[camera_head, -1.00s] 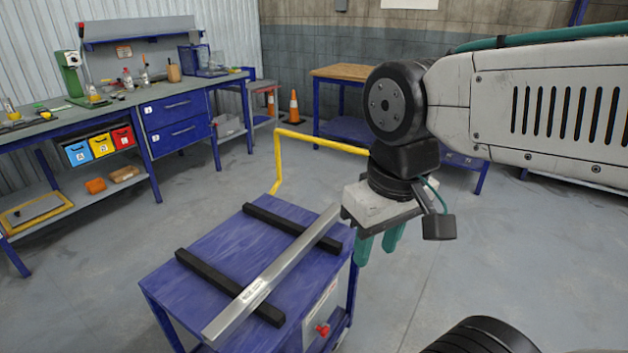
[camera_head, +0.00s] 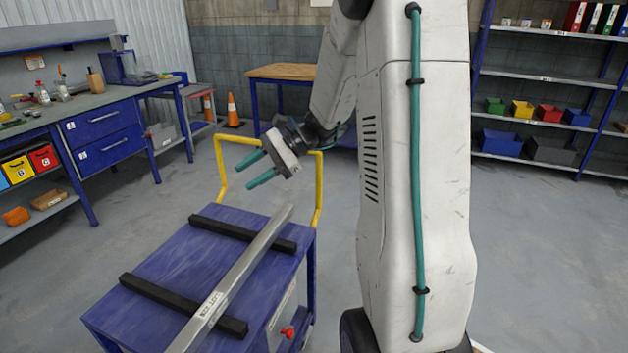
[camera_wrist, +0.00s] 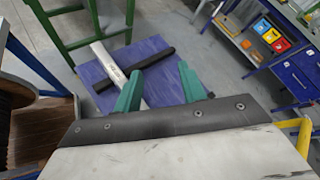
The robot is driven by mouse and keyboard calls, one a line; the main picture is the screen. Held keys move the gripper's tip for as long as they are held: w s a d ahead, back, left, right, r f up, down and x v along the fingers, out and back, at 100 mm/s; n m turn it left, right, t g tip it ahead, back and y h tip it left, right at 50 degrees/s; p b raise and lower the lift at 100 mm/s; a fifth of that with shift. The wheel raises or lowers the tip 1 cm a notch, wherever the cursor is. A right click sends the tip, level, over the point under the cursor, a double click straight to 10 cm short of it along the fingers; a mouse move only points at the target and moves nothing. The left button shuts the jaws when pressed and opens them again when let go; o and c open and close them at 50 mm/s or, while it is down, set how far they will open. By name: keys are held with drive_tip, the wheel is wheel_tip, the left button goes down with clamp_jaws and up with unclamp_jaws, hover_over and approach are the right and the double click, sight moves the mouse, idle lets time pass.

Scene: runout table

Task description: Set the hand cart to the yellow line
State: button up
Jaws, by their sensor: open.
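The hand cart is a blue platform cart (camera_head: 170,268) with a yellow push handle (camera_head: 319,190) at its far end. Two black bars (camera_head: 233,232) lie across its top, and a metal bar (camera_head: 235,280) with a label rests over them. A red knob (camera_head: 288,332) shows on its side. My gripper (camera_head: 255,170) has two teal fingers, open and empty, above the cart's far end near the handle. In the wrist view my gripper (camera_wrist: 158,85) has the cart top (camera_wrist: 165,90) and metal bar (camera_wrist: 108,62) beyond its fingers. No yellow floor line is visible.
A blue workbench (camera_head: 110,130) with drawers and bins stands at the left. A wood-topped table (camera_head: 283,72) and an orange cone (camera_head: 232,110) are behind. Shelves (camera_head: 545,80) stand at the back right. A green frame (camera_wrist: 75,35) shows in the wrist view. Floor (camera_head: 525,240) at right is clear.

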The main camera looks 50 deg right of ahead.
drive_tip(key=w+d+f+m+t+h, duration=0.15)
drive_tip(key=d+f+m+t, duration=0.25)
drive_tip(key=d, duration=0.5)
drive_tip(key=w+d+f+m+t, duration=0.3)
drive_tip(key=d+f+m, duration=0.2)
drive_tip(key=d, duration=0.4)
drive_tip(key=m+t+h, duration=0.5)
drive_tip(key=m+h, duration=0.2)
drive_tip(key=m, duration=0.1)
approach(319, 180)
drive_tip(key=w, duration=0.3)
drive_tip(key=shift+y, duration=0.25)
drive_tip(key=w, duration=0.5)
drive_tip(key=w+f, duration=0.1)
drive_tip(key=w, duration=0.1)
drive_tip(key=shift+w+a, duration=0.4)
clamp_jaws()
